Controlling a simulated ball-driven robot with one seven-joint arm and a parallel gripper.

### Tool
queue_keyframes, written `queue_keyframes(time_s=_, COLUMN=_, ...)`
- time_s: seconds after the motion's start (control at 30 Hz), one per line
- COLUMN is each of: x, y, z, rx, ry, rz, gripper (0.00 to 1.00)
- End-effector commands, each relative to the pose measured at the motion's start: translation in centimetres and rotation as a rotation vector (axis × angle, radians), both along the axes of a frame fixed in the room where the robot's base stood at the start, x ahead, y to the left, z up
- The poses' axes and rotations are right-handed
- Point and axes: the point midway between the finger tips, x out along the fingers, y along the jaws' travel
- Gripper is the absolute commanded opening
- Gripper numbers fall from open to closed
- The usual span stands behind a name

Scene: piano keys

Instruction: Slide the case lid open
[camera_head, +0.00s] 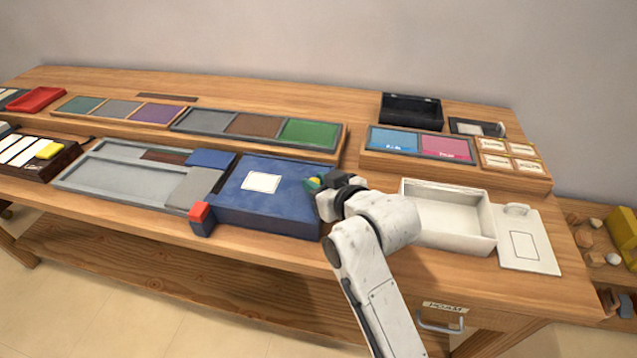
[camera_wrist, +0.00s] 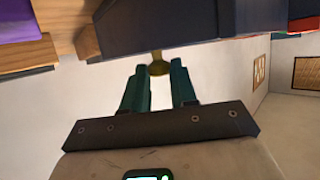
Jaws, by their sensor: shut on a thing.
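A blue case (camera_head: 265,222) with a white label on its flat lid (camera_head: 290,175) sits at the middle front of the bench. A small yellow knob (camera_head: 314,182) shows at the lid's right end. My gripper (camera_head: 320,184) is at that end, its teal fingers mostly hidden behind the wrist. In the wrist view, my gripper (camera_wrist: 159,70) has its two fingers on either side of the yellow knob (camera_wrist: 158,67), against the dark blue case (camera_wrist: 160,25). It is shut on the knob. The lid appears to cover the case; any gap under my wrist is hidden.
A red-topped blue block (camera_head: 200,217) stands at the case's left front corner. A grey tray (camera_head: 115,182) lies to the left. An open white box (camera_head: 448,215) and a white panel (camera_head: 527,240) lie right of my arm. Raised coloured panels (camera_head: 255,128) are behind.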

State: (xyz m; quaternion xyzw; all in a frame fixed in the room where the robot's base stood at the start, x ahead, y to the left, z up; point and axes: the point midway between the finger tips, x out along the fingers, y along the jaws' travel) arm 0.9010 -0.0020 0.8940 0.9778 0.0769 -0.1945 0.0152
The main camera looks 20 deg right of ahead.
Motion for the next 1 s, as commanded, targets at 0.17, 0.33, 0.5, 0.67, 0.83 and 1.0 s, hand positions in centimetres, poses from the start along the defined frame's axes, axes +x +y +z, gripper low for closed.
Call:
queue_keyframes(time_s=0.17, x=0.0, y=0.0, z=0.0, rx=0.000, ry=0.000, rz=0.000, gripper=0.00)
queue_keyframes(time_s=0.33, x=0.0, y=0.0, z=0.0, rx=0.000, ry=0.000, rz=0.000, gripper=0.00)
queue_keyframes(time_s=0.5, x=0.0, y=0.0, z=0.0, rx=0.000, ry=0.001, rz=0.000, gripper=0.00)
queue_keyframes(time_s=0.67, x=0.6, y=0.8, z=0.0, rx=-0.001, ry=0.000, rz=0.002, gripper=0.00)
queue_keyframes(time_s=0.83, x=2.4, y=3.5, z=0.0, rx=-0.002, ry=0.001, rz=0.006, gripper=0.00)
queue_keyframes(time_s=1.0, x=5.1, y=7.2, z=-0.1, rx=-0.002, ry=0.000, rz=0.006, gripper=0.00)
